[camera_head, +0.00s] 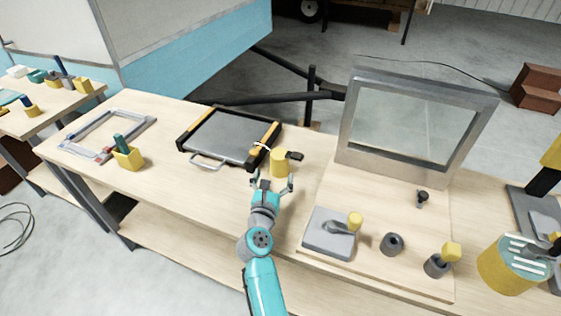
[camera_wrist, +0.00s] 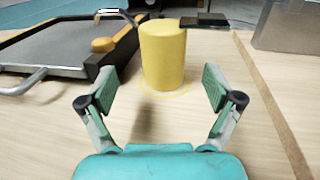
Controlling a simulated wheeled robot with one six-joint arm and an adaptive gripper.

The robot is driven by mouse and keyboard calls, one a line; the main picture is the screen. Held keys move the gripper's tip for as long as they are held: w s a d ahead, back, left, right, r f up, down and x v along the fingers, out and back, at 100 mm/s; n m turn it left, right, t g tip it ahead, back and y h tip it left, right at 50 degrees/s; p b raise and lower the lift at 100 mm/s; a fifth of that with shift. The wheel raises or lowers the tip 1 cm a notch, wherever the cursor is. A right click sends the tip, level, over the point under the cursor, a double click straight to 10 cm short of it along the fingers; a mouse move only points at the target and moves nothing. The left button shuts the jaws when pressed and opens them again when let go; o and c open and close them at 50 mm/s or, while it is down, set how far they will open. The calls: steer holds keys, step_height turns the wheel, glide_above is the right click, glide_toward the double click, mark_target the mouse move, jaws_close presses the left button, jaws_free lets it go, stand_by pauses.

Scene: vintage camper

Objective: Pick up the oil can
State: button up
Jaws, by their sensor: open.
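A yellow cylinder, which looks like the oil can (camera_head: 280,163), stands upright on the wooden workbench, right of a flat grey case. A thin pale curved part and a dark block show near its top. In the wrist view the yellow oil can (camera_wrist: 163,55) stands just beyond and between my fingertips, with a pale yellow ring around its base. My gripper (camera_head: 271,184) is open and empty, low over the bench in front of the can. In the wrist view my gripper (camera_wrist: 160,88) shows both green-padded fingers spread apart, not touching the can.
The black-and-yellow framed grey case (camera_head: 225,135) lies close to the can's left. A metal-framed panel (camera_head: 415,125) stands behind right. A grey block with a yellow knob (camera_head: 330,230) sits at front right. Bench left of my arm is clear.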

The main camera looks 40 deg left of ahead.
mark_target(278, 165)
steer(key=x, duration=0.2)
steer(key=shift+w+a, duration=0.1)
steer(key=shift+w, duration=0.15)
steer(key=x, duration=0.3)
steer(key=shift+w+r, duration=0.25)
steer(key=shift+w, duration=0.25)
steer(key=shift+w+a, duration=0.25)
steer(key=shift+w, duration=0.35)
